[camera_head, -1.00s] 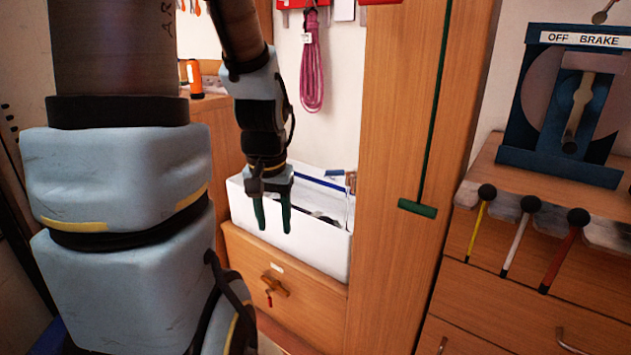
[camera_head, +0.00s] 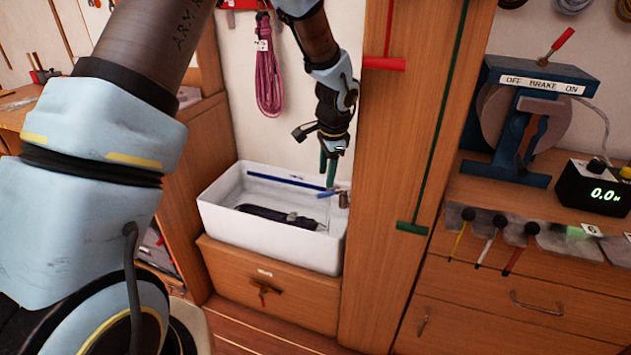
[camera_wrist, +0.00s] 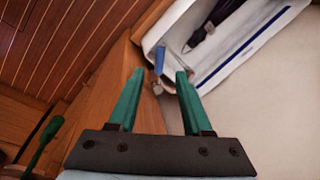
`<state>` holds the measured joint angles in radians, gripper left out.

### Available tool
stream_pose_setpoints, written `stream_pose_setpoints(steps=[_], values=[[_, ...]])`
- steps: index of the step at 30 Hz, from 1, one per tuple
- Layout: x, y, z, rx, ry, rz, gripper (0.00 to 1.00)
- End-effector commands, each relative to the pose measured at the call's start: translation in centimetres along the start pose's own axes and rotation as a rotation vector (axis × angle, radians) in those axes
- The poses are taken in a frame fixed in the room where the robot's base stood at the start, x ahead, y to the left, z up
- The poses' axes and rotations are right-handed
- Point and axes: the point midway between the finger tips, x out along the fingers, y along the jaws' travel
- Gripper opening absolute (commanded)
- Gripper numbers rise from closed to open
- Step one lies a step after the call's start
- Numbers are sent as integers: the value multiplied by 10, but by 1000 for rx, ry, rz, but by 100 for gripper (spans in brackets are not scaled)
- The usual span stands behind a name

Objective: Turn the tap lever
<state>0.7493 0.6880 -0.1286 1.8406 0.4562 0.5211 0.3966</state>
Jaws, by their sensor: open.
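The tap (camera_head: 343,198) is a small metal fitting at the right back corner of a white basin (camera_head: 215,217). Its blue lever (camera_head: 327,194) points left over the basin in the head view. My gripper (camera_head: 328,170) points down just above the tap, its green fingers apart and empty. In the wrist view the blue lever (camera_wrist: 159,60) appears between the open fingertips (camera_wrist: 160,72), with the metal tap (camera_wrist: 157,88) below it in the picture. I cannot tell whether a finger touches the lever.
A dark object (camera_head: 275,215) lies in the basin, with a blue strip (camera_head: 290,182) behind it. A tall wooden panel (camera_head: 385,200) with red and green T-handles stands close right of the tap. A pink coiled line (camera_head: 268,80) hangs on the wall behind.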

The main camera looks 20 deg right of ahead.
Motion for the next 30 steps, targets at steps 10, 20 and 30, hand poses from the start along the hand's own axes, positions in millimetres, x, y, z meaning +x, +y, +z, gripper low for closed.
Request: stream_pose_setpoints(steps=[10,20,30], values=[[51,1,1,-2,-2,3,49],[64,0,1,-5,0,1,49],[64,0,2,-5,0,1,24]])
